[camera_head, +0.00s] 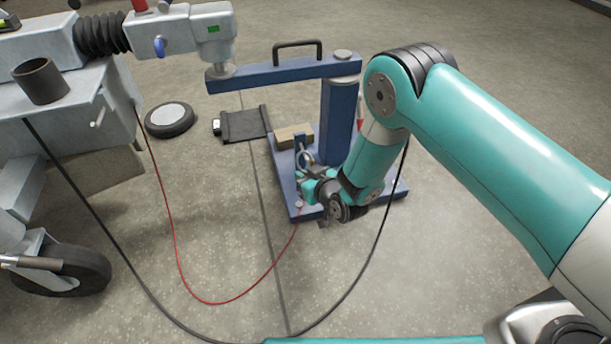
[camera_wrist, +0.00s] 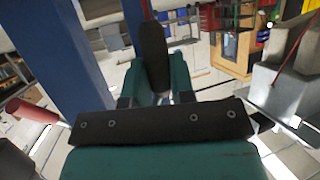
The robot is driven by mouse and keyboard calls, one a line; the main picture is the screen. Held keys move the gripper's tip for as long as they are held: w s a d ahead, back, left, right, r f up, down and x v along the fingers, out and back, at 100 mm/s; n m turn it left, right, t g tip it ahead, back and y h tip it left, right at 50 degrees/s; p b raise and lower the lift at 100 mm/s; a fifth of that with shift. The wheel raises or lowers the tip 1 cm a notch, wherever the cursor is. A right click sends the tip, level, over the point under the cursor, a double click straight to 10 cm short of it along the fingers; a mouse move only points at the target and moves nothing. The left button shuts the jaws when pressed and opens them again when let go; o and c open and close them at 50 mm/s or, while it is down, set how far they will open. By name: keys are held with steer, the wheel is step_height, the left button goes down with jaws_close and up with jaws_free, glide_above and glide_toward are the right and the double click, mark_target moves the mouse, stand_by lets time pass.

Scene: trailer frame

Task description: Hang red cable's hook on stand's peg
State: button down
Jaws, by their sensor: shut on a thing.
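The red cable (camera_head: 203,298) hangs from the grey trailer at left, sags to the floor and rises towards my gripper (camera_head: 308,188). My gripper is low, in front of the blue stand (camera_head: 338,118). In the wrist view, its teal fingers (camera_wrist: 157,84) are shut on a dark rounded piece (camera_wrist: 154,55), which I take as the cable's hook. A small red part (camera_head: 359,112) shows beside the stand's post; a red rod (camera_wrist: 32,110) shows at left in the wrist view. I cannot tell whether either is the peg.
The trailer coupling (camera_head: 195,38) reaches over the stand's arm at upper left. A black cable (camera_head: 145,285) loops across the floor to the stand side. A tan block (camera_head: 293,136) lies on the stand's base. A round disc (camera_head: 170,119) and black chock (camera_head: 246,125) lie behind.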

steer(key=c, duration=0.9)
jaws_free()
steer(key=shift+p+v, duration=2.35)
steer(key=shift+v, duration=1.35)
